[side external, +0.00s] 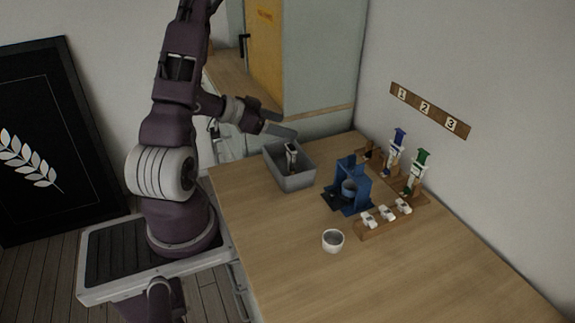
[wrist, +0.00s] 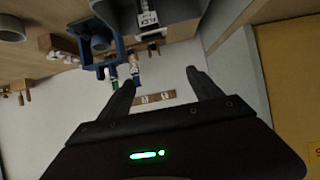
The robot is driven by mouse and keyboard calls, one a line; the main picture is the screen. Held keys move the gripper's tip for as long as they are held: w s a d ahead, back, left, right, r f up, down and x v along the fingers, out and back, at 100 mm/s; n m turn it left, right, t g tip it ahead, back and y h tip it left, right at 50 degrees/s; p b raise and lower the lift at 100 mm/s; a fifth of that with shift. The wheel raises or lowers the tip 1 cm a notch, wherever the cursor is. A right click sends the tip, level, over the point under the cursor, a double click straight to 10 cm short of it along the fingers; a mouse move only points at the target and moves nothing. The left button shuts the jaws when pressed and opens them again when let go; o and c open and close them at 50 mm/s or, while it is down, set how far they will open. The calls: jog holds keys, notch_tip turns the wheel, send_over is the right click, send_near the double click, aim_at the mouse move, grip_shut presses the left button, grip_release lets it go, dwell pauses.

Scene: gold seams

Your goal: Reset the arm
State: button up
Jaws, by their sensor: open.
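My gripper (side external: 283,131) is raised above the table in the side external view, up and left of the grey bin. In the wrist view my gripper (wrist: 159,78) has its two dark fingers spread apart, with nothing between them. The arm is bent, its forearm reaching out toward the right. The grey bin (side external: 297,181) stands on the table and holds an upright black-and-white item (side external: 292,155); the item also shows in the wrist view (wrist: 147,18).
On the table (side external: 290,275) are a blue stand (side external: 364,190), a white cup (side external: 333,241), and a wooden rack (side external: 377,228) with small white pieces. Blue-topped (side external: 397,140) and green-topped (side external: 419,160) items stand near the wall, below a numbered board (side external: 428,109). The front table is clear.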

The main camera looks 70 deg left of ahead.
jog(key=w+d+r+g+y, duration=0.1)
jog(key=w+d+r+y, duration=0.15)
jog(key=r, duration=0.45)
jog(key=w+d+r+g+y, duration=0.2)
jog(key=d+r+y, duration=0.1)
jog(key=r, duration=0.4)
jog(key=s+d+r+g+h, duration=0.1)
jog(key=s+d+h, duration=0.1)
jog(key=s+d, duration=0.7)
jog(key=s+d+r+g+h, duration=0.1)
jog(key=s+d+g+h, duration=0.1)
jog(key=s+d, duration=0.8)
jog(key=d+h, duration=0.1)
jog(key=d, duration=0.4)
jog(key=shift+r+g, duration=0.2)
jog(key=shift+g, duration=0.1)
